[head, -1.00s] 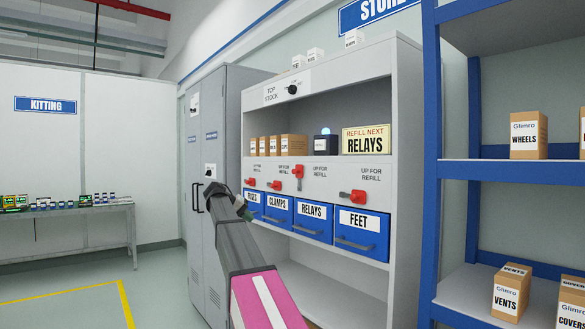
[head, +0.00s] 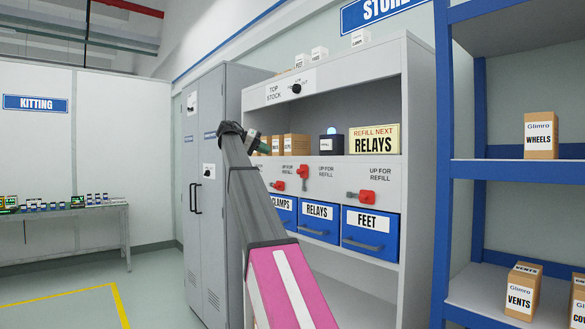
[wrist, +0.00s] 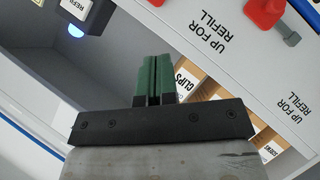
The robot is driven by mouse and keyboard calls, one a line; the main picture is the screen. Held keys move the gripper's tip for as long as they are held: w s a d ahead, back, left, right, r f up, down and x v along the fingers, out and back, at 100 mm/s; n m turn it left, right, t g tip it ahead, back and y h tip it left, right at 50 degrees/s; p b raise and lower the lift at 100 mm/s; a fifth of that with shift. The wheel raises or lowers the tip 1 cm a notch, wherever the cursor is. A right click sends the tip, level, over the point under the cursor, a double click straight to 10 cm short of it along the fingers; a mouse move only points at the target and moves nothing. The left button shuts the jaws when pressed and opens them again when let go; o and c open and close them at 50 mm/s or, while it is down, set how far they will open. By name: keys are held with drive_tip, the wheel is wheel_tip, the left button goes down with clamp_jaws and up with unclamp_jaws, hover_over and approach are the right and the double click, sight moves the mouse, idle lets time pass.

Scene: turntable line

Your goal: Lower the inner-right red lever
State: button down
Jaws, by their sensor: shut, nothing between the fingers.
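The inner-right red lever (head: 303,174) is on the grey panel above the RELAYS bin, and it stands upright. The inner-left lever (head: 278,185) and the outer-right lever (head: 362,196) lie sideways. The outer-left lever is hidden behind my arm. My gripper (head: 264,147) is shut and empty, with green fingertips, left of and higher than the inner-right lever and apart from it. In the wrist view, my gripper (wrist: 158,78) points toward the shelf, and part of a red lever (wrist: 262,10) shows at the top edge; I cannot tell which one.
Blue bins (head: 370,232) sit below the levers. Above the panel, a shelf holds cartons (head: 296,146), a dark box with a blue lamp (head: 331,143) and a REFILL NEXT RELAYS sign (head: 374,141). A grey locker (head: 213,200) stands left, a blue rack (head: 445,170) right.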

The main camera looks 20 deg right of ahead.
drive_tip(key=shift+d, duration=0.1)
approach(302, 170)
drive_tip(key=w+d, duration=0.1)
drive_tip(key=d, duration=0.1)
drive_tip(key=shift+s+d+f, duration=1.05)
drive_tip(key=shift+s+d, duration=0.05)
drive_tip(key=shift+d, duration=0.1)
drive_tip(key=shift+s+d, duration=0.15)
drive_tip(key=shift+s, duration=0.2)
